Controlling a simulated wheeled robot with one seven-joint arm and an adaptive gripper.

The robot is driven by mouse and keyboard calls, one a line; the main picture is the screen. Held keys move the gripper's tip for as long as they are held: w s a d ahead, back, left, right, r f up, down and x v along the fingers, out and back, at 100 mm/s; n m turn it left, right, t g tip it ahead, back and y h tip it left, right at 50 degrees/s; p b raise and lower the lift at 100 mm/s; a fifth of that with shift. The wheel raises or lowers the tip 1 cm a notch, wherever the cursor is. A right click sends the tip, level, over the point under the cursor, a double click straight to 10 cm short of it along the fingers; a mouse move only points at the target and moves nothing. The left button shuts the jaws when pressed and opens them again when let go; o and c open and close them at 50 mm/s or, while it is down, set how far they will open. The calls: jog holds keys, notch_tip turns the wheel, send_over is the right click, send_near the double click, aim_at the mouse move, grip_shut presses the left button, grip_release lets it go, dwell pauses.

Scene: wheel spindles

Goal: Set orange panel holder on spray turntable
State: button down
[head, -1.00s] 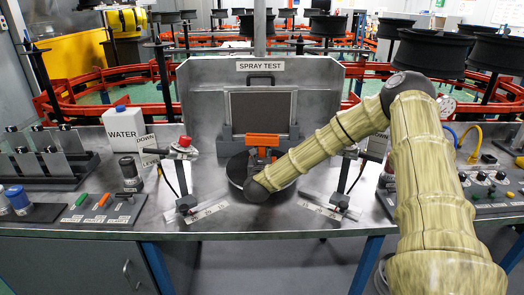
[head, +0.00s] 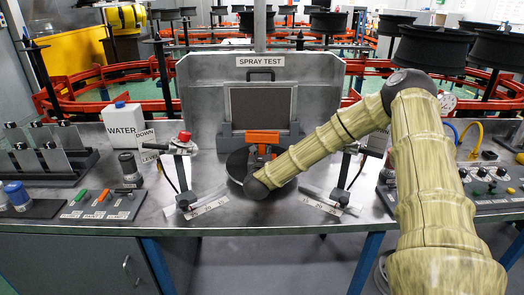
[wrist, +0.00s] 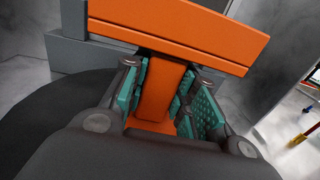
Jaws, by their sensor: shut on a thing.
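The orange panel holder (head: 263,137) is at the middle of the spray test bench, over the dark round turntable (head: 237,165). In the wrist view my gripper (wrist: 167,92) is shut on the upright orange stem of the holder (wrist: 190,28), with a teal pad on each side. The holder's wide top bar lies across the far side of the fingers. Behind it is a grey bracket with a framed panel (head: 262,107). My arm hides part of the turntable, and I cannot tell whether the holder's foot touches it.
A stand with a red knob (head: 184,141) is left of the turntable, and another stand (head: 345,180) is on the right, close to my arm. A metal backboard (head: 210,100) rises behind. The front bench edge is clear.

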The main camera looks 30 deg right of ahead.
jog(key=shift+f, duration=0.15)
jog(key=c, duration=1.1)
grip_release()
jog(key=shift+o, duration=0.2)
jog(key=shift+s, duration=0.1)
